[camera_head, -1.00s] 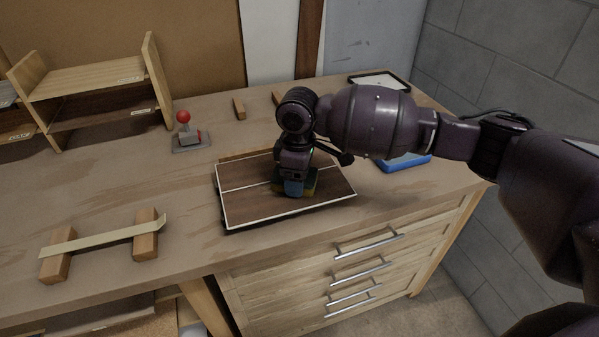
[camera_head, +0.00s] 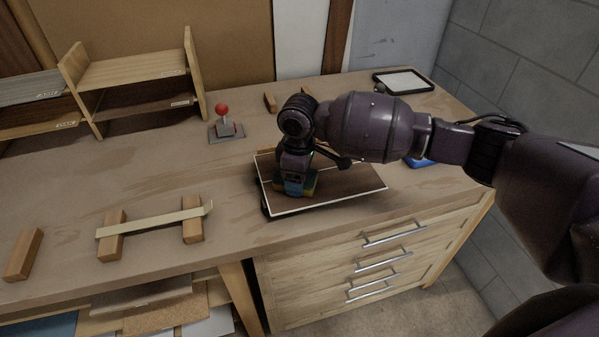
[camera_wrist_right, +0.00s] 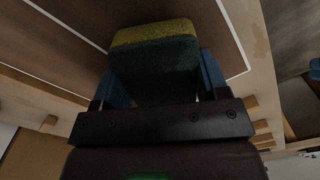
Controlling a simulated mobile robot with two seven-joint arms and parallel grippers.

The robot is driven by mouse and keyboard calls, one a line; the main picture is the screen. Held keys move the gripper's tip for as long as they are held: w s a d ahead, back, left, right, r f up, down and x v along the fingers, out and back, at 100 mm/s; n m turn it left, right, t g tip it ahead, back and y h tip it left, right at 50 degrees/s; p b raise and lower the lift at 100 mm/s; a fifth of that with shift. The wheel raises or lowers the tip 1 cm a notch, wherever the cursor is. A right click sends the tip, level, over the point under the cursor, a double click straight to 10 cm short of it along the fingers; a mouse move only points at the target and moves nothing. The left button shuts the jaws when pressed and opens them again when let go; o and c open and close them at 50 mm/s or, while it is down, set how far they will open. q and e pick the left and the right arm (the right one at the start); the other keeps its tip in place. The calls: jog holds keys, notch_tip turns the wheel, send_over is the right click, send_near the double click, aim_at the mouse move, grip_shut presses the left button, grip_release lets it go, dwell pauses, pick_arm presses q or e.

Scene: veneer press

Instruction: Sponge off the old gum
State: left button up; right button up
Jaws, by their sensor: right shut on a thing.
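My right gripper (camera_head: 296,187) is shut on a sponge (camera_head: 311,184), dark green with a yellow layer. In the right wrist view the sponge (camera_wrist_right: 155,62) sits between the blue fingers. My gripper points down over the left part of a dark brown veneer panel (camera_head: 350,185) with pale edges. The sponge appears to rest on the panel, but the contact is hidden. Pale lines cross the panel (camera_wrist_right: 200,18) in the right wrist view; whether they are gum, I cannot tell. My left gripper is not in view.
A red-knobbed lever device (camera_head: 225,125) stands behind the panel to the left. A pale strip (camera_head: 155,220) lies across two wooden blocks at the front left. A wooden shelf rack (camera_head: 135,75) is at the back left. A blue tray (camera_head: 420,162) and black-framed tray (camera_head: 405,80) are right.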

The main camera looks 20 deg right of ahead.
jog(key=r+p, duration=0.2)
jog(key=r, duration=0.2)
jog(key=shift+d+r+p, duration=0.25)
jog(key=shift+p, duration=0.15)
jog(key=shift+r+p, duration=0.4)
jog(key=shift+p, duration=0.05)
notch_tip(320, 180, up, 2)
jog(key=shift+r+p, duration=0.1)
jog(key=shift+p, duration=1.15)
jog(key=shift+r+p, duration=0.25)
jog(key=shift+p, duration=0.15)
jog(key=shift+r, duration=0.15)
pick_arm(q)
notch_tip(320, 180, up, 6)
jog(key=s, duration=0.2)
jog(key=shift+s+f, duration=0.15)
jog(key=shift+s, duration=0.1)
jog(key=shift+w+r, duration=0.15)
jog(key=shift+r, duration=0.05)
